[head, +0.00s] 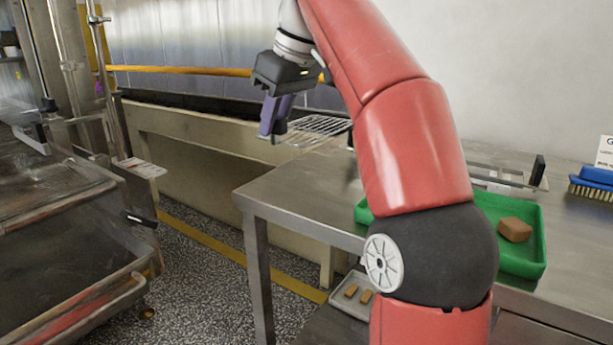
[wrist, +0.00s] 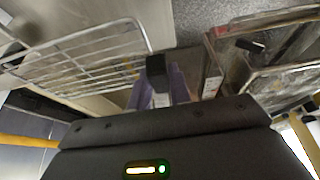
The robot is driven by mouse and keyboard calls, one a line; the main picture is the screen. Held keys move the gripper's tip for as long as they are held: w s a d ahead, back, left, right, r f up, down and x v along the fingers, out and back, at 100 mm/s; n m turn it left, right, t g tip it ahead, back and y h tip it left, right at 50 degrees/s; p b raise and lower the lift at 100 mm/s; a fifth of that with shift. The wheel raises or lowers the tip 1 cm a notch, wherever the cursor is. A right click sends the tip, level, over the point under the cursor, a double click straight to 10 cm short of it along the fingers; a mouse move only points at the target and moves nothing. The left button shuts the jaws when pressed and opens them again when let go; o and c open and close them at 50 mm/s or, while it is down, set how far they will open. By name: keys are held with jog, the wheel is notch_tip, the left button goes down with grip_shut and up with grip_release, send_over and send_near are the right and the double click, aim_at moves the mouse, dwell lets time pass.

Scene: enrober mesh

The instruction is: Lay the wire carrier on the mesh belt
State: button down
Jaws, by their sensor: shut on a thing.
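My gripper (head: 277,125) is shut on the wire carrier (head: 318,128), a silver wire grid, holding it by its near left edge. The carrier is raised, roughly level, near the far left corner of the steel table. In the wrist view the carrier (wrist: 85,62) extends left from my gripper (wrist: 158,80), close to the fingertips. The dark, flat, textured surface on the machine at the far left may be the mesh belt (head: 45,190); its mesh is not clear. My gripper is to the right of it and apart from it.
The steel table (head: 290,195) bears a green tray (head: 535,245) with a brown block (head: 514,229) and a blue brush (head: 594,182). A small tray with brown pieces (head: 352,302) sits below. Speckled floor lies between table and machine. A yellow rail (head: 180,70) runs behind.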

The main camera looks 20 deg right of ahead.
notch_tip(320, 180, down, 9)
jog(key=b, duration=0.4)
jog(key=shift+f, duration=0.1)
jog(key=shift+f, duration=0.15)
jog(key=c, duration=1.3)
grip_release()
jog(key=shift+f+b, duration=0.1)
jog(key=shift+b, duration=0.25)
